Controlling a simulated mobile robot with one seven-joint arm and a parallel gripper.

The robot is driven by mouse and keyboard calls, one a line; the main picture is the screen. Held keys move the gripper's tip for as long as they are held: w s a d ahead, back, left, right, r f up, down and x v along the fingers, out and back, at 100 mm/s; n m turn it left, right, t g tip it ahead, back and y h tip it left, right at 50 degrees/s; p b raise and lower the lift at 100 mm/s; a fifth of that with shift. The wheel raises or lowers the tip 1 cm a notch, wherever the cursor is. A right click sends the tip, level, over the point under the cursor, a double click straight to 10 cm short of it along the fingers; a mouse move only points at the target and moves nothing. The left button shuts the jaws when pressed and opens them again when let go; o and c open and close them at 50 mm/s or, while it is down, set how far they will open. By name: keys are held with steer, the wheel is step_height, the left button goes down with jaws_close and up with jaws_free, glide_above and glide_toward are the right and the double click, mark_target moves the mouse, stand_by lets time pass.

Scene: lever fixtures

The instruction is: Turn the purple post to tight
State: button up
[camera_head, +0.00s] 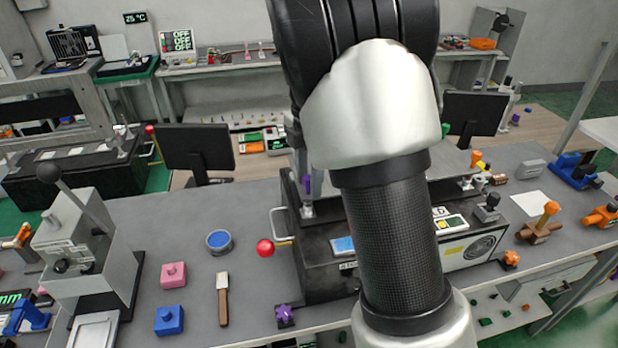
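A small upright purple post (306,185) stands on a metal fitting at the left rear of a black machine box, just left of my arm. A purple star-shaped knob (284,314) sits low at the front edge of the bench. I cannot tell from this view how tight either one is. My arm crosses the middle of the picture and hides much of the box. My gripper is not in view.
The black machine box (318,262) has a red ball handle (265,248) on its left. A grey lever machine (75,235) stands at left. Pink (173,275) and blue (169,320) blocks, a brush (222,300) and a round blue dish (219,241) lie between them. Two monitors stand behind.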

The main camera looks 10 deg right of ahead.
jaws_close()
steer(key=shift+m, duration=0.3)
steer(key=m, duration=0.3)
steer(key=shift+m, duration=0.3)
steer(key=m, duration=0.3)
steer(key=shift+r+m, duration=0.1)
steer(key=shift+m, duration=0.2)
steer(key=m, duration=0.4)
steer(key=shift+s+m+p, duration=0.1)
steer(key=shift+m+p, duration=0.2)
steer(key=shift+m, duration=1.8)
